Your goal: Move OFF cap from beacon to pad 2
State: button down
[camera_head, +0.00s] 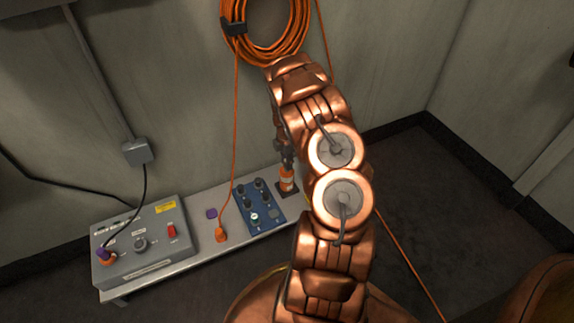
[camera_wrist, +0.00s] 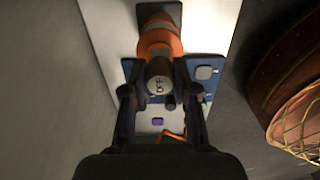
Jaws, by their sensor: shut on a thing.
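The OFF cap is a grey cap (camera_wrist: 159,84) with lettering on its end face, in the wrist view. My gripper (camera_wrist: 156,92) is shut on it, one dark finger on each side. The orange beacon (camera_wrist: 160,43) is directly behind the cap; I cannot tell whether they still touch. In the head view the beacon (camera_head: 287,181) stands upright on a dark base at the bench's right end, my gripper (camera_head: 285,158) just above it. The blue board (camera_head: 247,220) lies left of the beacon, with several dark caps and a bare grey square (camera_head: 275,214).
A grey control box (camera_head: 145,245) with a red switch stands on the bench's left. A purple square (camera_head: 211,213) and an orange plug (camera_head: 221,234) with a cord lie between box and board. The wall is close behind. An orange cable coil (camera_head: 265,35) hangs above.

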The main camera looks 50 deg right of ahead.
jog(key=shift+r+p, duration=1.5)
jog(key=shift+r, duration=0.5)
send_near(274, 213)
jog(key=shift+a+f, duration=0.1)
jog(key=shift+f, duration=2.8)
jog(key=shift+f, duration=0.5)
dwell(0.9)
jog(key=c, duration=0.8)
grip_release()
jog(key=shift+r, duration=0.1)
